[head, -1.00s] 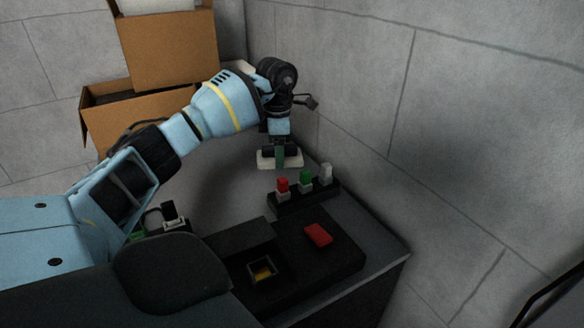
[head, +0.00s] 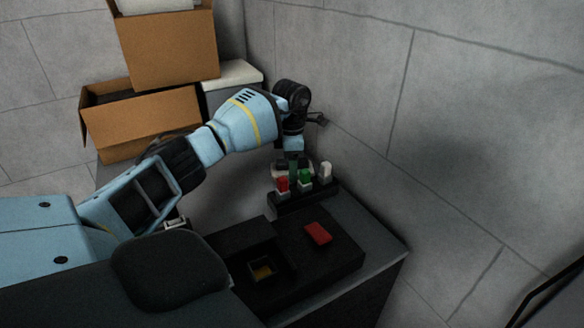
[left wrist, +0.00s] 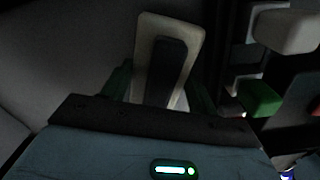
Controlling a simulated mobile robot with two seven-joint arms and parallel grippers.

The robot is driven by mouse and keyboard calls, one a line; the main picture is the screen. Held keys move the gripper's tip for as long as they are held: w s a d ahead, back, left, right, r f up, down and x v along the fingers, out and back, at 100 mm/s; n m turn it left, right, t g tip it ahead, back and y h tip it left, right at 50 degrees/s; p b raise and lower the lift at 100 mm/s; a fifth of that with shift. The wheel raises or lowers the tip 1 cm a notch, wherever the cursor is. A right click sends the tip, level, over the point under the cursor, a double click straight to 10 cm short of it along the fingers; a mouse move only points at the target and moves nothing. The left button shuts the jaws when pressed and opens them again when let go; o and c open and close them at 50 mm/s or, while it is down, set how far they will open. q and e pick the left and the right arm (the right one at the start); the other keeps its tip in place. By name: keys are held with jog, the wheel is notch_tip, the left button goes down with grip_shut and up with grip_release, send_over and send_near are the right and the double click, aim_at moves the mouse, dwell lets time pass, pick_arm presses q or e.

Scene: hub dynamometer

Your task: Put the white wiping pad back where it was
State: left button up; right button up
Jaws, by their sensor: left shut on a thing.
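The white wiping pad (head: 275,171) is partly hidden in the head view, behind the red and green blocks. In the left wrist view the pad (left wrist: 196,45) shows as a pale rounded rectangle with a dark grip block (left wrist: 167,70) on it. My left gripper (head: 293,163) is shut on this dark block, with its green fingers on either side, and points down. It is just behind the row of blocks. Whether the pad touches the surface beneath cannot be told. My right gripper is not in view.
A black rack (head: 290,206) holds red (head: 283,184), green (head: 305,178) and white (head: 326,170) blocks close in front of the pad. Nearer are a red block (head: 318,233) and a square opening (head: 262,268) on a black base. Cardboard boxes (head: 150,120) stand back left; a grey wall rises at right.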

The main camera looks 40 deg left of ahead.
pick_arm(q)
jog(key=shift+w+f, duration=0.2)
jog(key=shift+f, duration=0.55)
jog(key=o, duration=1.2)
notch_tip(320, 180, up, 12)
jog(key=shift+r, duration=0.1)
